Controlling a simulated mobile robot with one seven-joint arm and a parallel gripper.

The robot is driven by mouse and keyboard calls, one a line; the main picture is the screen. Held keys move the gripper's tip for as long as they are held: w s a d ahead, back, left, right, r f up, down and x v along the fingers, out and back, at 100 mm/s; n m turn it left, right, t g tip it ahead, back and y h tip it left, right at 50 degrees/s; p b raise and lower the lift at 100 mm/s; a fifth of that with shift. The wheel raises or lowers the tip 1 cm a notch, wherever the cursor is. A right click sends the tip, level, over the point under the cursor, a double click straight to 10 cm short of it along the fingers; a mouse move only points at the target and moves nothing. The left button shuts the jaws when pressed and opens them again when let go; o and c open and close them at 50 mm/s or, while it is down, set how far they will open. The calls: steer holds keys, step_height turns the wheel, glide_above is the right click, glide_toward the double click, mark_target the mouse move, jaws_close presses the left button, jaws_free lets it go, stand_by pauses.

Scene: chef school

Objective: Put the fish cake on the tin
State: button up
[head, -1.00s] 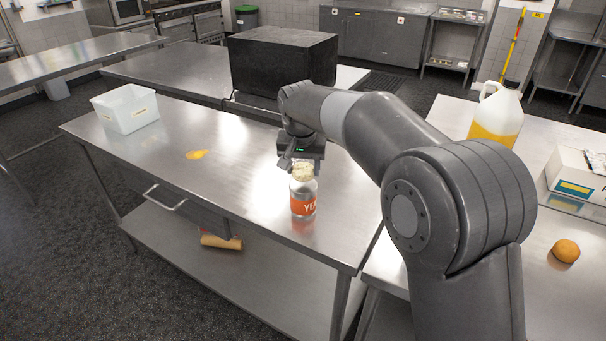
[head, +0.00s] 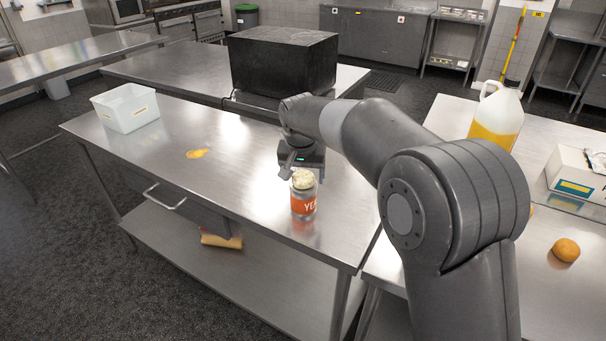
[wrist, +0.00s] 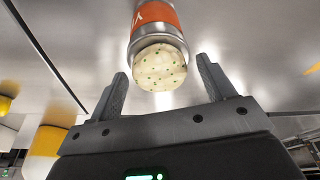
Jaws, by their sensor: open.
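The tin (head: 303,206), silver with an orange label, stands upright on the steel table (head: 235,185). It also shows at the top of the wrist view (wrist: 155,20). The fish cake (head: 303,180), pale and round with green specks, rests on the tin's top. It shows clearly in the wrist view (wrist: 160,68). My gripper (head: 296,168) is just behind the tin and the cake. In the wrist view its two fingers are spread wide, one to each side of the cake, with visible gaps and nothing held.
A white bin (head: 127,108) and a flat yellow-orange item (head: 197,154) are on the same table, left of the tin. A black box (head: 283,62) stands behind. A jug (head: 497,117), a white carton (head: 580,172) and an orange-brown ball (head: 566,250) are on the right counter.

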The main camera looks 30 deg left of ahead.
steer(key=v, duration=1.2)
steer(key=shift+r, duration=0.15)
steer(key=s+d+r+m+t, duration=0.1)
steer(key=s+d+r, duration=0.1)
steer(key=d, duration=1.4)
steer(key=s+d+r+m+t, duration=0.1)
steer(key=s+d+r, duration=0.2)
steer(key=d, duration=1.2)
steer(key=s+d+f+m, duration=0.1)
steer(key=s+d+f, duration=0.3)
steer(key=s+d, duration=0.4)
steer(key=s+d+f+m+h, duration=0.1)
steer(key=s+d+f, duration=0.4)
steer(key=s+d, duration=0.2)
steer(key=shift+s+d+f+t, duration=0.3)
steer(key=shift+s+d+t, duration=0.1)
steer(key=shift+d, duration=0.8)
